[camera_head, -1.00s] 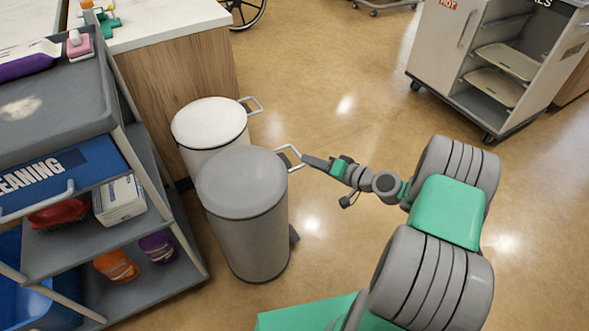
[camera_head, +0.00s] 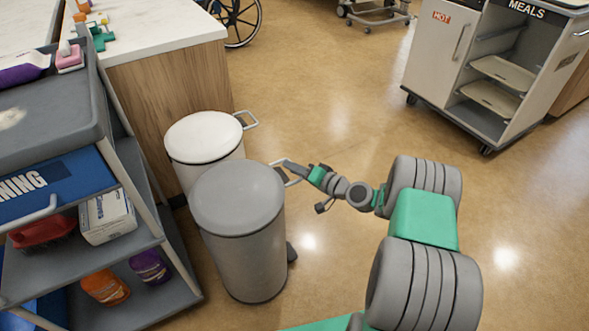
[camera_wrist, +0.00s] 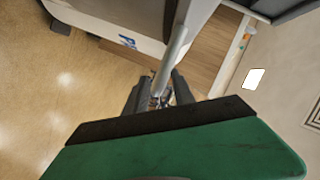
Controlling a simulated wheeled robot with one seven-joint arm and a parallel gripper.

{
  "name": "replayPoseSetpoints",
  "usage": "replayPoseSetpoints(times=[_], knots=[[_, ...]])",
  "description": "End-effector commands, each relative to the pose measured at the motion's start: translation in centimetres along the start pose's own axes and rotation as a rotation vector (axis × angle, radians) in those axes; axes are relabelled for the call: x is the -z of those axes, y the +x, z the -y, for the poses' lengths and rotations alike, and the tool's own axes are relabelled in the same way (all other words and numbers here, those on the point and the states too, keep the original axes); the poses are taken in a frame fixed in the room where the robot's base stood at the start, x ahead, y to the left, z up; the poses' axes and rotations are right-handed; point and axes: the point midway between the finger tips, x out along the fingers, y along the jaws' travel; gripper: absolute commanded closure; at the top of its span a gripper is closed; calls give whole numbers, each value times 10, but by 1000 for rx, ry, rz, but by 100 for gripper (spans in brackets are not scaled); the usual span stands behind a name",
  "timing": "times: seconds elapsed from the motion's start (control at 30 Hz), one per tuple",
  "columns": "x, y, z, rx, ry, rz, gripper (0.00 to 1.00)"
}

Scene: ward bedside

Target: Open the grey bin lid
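The grey bin (camera_head: 245,255) stands in front of the white bin. Its rounded grey lid (camera_head: 238,195) lies closed. A pale loop handle (camera_head: 292,182) sticks out from the lid's right side. My gripper (camera_head: 279,164) is at this handle, reaching in from the right. In the wrist view, the dark fingers of my gripper (camera_wrist: 158,82) stand apart on either side of a metal bar of the handle (camera_wrist: 178,45). A narrow gap seems to show beside the bar. Firm contact cannot be made out.
The white bin (camera_head: 203,137), with a similar handle, stands close behind. A grey cleaning cart (camera_head: 130,170) is close on the left, and a wood-sided counter (camera_head: 165,90) behind. A meal cart (camera_head: 455,60) is at the back right. The floor to the right is open.

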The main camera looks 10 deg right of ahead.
Motion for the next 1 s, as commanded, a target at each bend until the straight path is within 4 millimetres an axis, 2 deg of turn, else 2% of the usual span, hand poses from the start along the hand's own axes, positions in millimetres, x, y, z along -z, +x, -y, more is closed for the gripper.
replayPoseSetpoints(times=[0.07, 0.33, 1.0], knots=[[0, 0, 0, 0, 0, 0, 77], [0, 0, 0, 0, 0, 0, 99], [0, 0, 0, 0, 0, 1, 100]])
